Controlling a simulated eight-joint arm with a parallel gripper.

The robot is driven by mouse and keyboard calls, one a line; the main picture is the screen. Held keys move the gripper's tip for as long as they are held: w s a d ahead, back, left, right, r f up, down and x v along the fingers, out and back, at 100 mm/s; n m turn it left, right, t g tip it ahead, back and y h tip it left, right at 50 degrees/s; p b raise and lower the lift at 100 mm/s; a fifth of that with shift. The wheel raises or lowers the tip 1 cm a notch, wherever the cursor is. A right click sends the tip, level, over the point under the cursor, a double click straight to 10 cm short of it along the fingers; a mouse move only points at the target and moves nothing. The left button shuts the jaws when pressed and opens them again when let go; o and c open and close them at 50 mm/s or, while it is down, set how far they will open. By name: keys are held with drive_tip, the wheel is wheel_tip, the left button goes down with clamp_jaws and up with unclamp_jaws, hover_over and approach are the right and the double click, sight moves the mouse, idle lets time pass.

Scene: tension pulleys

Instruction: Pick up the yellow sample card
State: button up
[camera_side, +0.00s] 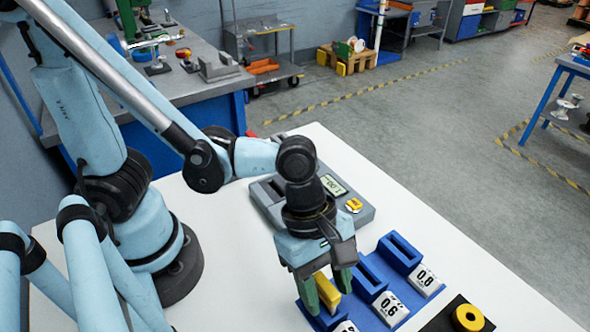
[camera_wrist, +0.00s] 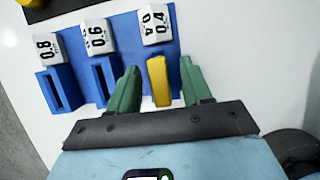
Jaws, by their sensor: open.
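The yellow sample card (camera_side: 326,291) stands in the blue rack (camera_side: 366,266), in the slot beside the 0.4 label. In the wrist view the card (camera_wrist: 158,82) sits between the two green fingers of my gripper (camera_wrist: 159,68). The fingers are apart, with a visible gap on each side of the card. In the side view my gripper (camera_side: 327,287) points down over the rack and straddles the card. The card's lower part is hidden in the slot and partly behind a finger. The blue rack (camera_wrist: 83,85) also holds slots labelled 0.6 and 0.8, which look empty.
A grey device with a display (camera_side: 334,185) and a yellow button stands on the white table (camera_side: 405,215) behind my gripper. A black pad with a yellow ring (camera_side: 468,317) lies right of the rack. The table is clear between the device and the right edge.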

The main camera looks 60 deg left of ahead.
clamp_jaws()
drive_tip(key=shift+r, duration=0.1)
drive_tip(key=shift+r, duration=1.7)
drive_tip(key=shift+s+r, duration=0.15)
drive_tip(key=shift+r, duration=0.2)
drive_tip(key=s+d+r, duration=0.2)
drive_tip(key=s+r, duration=0.4)
drive_tip(key=s, duration=0.5)
drive_tip(key=shift+d+r, duration=0.2)
drive_tip(key=shift+r, duration=0.2)
drive_tip(key=shift+r, duration=2.5)
